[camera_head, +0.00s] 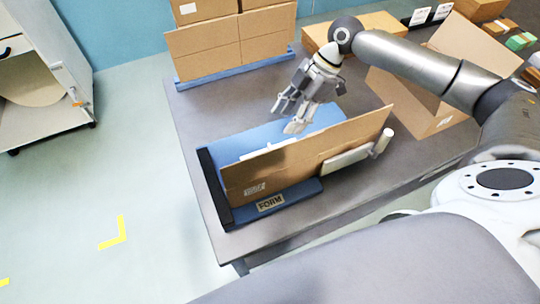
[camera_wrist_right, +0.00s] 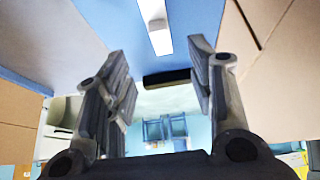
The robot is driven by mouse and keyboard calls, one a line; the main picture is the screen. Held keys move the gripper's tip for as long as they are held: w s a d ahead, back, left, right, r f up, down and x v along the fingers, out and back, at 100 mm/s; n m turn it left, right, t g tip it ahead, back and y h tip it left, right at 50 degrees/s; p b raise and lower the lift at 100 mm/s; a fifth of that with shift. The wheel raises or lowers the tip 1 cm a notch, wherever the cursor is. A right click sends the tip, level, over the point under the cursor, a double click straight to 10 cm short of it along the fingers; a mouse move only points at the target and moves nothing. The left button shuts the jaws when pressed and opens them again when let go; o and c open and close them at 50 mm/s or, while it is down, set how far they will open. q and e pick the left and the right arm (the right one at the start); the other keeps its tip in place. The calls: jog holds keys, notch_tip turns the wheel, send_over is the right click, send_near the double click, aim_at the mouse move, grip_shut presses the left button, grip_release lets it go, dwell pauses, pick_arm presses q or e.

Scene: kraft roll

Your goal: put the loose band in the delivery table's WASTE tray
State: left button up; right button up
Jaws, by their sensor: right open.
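My right gripper (camera_head: 289,114) is open and empty over the far part of the blue form (camera_head: 265,132), behind an upright cardboard panel (camera_head: 290,168). In the right wrist view its two fingers (camera_wrist_right: 160,78) stand apart with nothing between them. A white bar (camera_wrist_right: 155,27) lies on the blue surface beyond the fingers; its end also shows behind the panel in the head view (camera_head: 258,151). I cannot make out a loose band or a tray marked WASTE in either view. My left gripper is not in view.
The form sits on a grey table (camera_head: 205,110) with a black rail (camera_head: 213,188) at its left end. Stacked cardboard boxes (camera_head: 232,40) stand behind. An open carton (camera_head: 435,85) is at the right under my arm. Green and brown items (camera_head: 520,41) lie far right.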

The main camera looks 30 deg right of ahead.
jog(key=x, duration=0.4)
jog(key=shift+a+f+p, duration=0.2)
jog(key=shift+f+p, duration=0.15)
jog(key=x, duration=0.2)
jog(key=p+x, duration=0.1)
jog(key=x, duration=0.2)
jog(key=shift+w+d+f, duration=0.1)
jog(key=shift+d+f, duration=0.05)
jog(key=shift+f, duration=0.3)
jog(key=c, duration=0.7)
